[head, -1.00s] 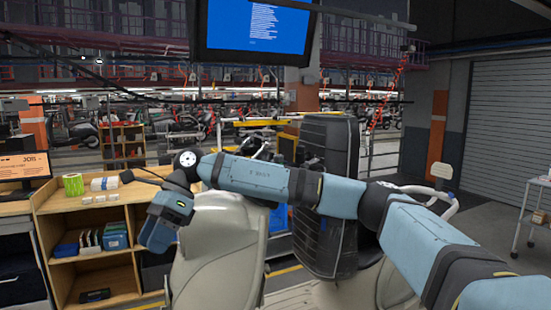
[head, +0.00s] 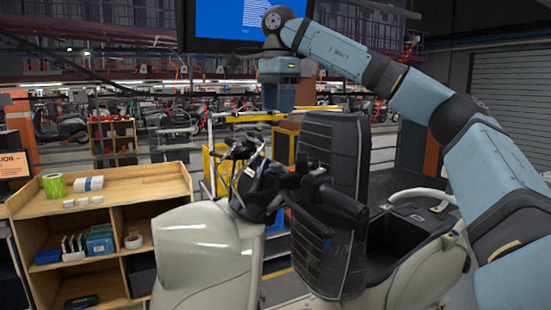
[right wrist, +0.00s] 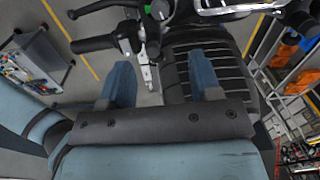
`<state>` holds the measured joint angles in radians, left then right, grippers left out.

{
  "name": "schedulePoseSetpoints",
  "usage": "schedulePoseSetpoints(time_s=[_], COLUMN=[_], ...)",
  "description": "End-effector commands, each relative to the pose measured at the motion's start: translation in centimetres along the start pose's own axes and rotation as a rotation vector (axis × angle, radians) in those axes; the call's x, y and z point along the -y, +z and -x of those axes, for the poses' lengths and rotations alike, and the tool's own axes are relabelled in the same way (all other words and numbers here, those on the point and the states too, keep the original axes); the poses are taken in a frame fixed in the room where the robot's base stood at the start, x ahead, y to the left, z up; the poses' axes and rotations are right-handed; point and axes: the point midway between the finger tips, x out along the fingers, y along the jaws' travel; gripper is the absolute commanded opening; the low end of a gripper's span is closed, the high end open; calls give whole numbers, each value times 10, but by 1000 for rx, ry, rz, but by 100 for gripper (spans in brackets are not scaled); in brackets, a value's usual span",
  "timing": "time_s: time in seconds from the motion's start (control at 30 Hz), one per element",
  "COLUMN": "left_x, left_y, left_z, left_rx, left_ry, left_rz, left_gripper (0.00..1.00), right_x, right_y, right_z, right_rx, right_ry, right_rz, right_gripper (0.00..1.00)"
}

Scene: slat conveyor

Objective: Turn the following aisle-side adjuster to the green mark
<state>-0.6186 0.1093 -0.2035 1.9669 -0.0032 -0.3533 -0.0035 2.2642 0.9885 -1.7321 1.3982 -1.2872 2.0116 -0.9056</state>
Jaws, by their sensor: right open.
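The scooter's handlebar (head: 300,185), with black grips and a bundle of dark parts, stands above its cream front body (head: 205,250). My right gripper (head: 280,108) is raised above and behind the handlebar, pointing down, and touches nothing that I can see. In the right wrist view, its two blue fingers (right wrist: 162,82) are apart with nothing between them. A black handlebar grip and lever (right wrist: 105,40) show beyond the fingers. My left gripper is not in view.
A black ribbed panel (head: 330,200) stands upright right of the handlebar. A wooden shelf unit (head: 120,192) with rolls and boxes is at the left. A blue screen (head: 222,18) hangs at the top. Yellow frames (head: 215,170) stand behind the scooter.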

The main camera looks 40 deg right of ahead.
Motion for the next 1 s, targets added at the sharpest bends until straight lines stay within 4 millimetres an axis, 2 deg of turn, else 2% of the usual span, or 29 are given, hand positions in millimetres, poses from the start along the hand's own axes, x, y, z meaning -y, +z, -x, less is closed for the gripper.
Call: schedulePoseSetpoints(time_s=[0.2, 0.7, 1.0], left_x=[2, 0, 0], left_y=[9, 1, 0], left_z=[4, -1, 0], left_rx=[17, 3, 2], left_ry=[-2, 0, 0], left_rz=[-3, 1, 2], left_gripper=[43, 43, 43], right_x=[0, 0, 0], right_y=[0, 1, 1], right_z=[-28, -94, -124], right_rx=[1, 2, 2], right_ry=[6, 6, 4], right_rz=[1, 0, 1], right_gripper=[58, 58, 58])
